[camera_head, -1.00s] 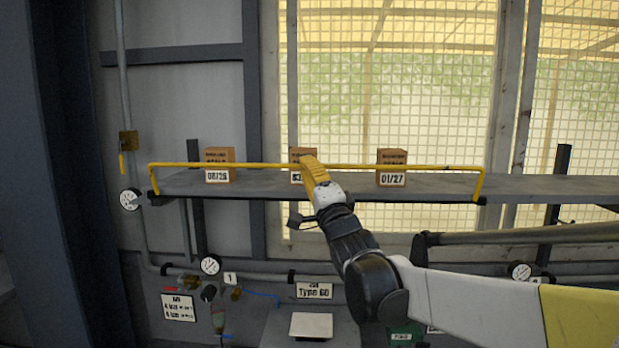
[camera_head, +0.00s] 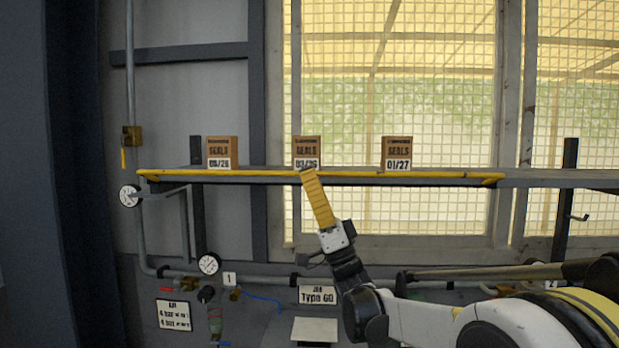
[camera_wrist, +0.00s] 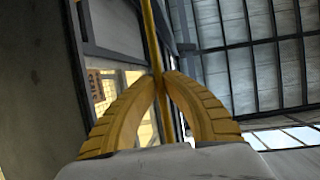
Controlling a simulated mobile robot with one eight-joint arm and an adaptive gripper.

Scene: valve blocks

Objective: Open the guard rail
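The yellow guard rail (camera_head: 420,174) runs level along the front of the shelf (camera_head: 545,180), at about shelf height. Its bent ends show at the far left and far right. My yellow-fingered gripper (camera_head: 307,172) reaches up from below to the middle of the rail. In the wrist view the fingertips (camera_wrist: 158,76) come together at the rail (camera_wrist: 149,35), which passes between them. The gripper looks shut on the rail. The exact contact at the tips is small and partly hidden.
Three cardboard boxes stand on the shelf: left (camera_head: 221,148), middle (camera_head: 306,146) and right (camera_head: 397,148). Gauges (camera_head: 209,264) and pipes lie below the shelf. A mesh window (camera_head: 400,90) is behind.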

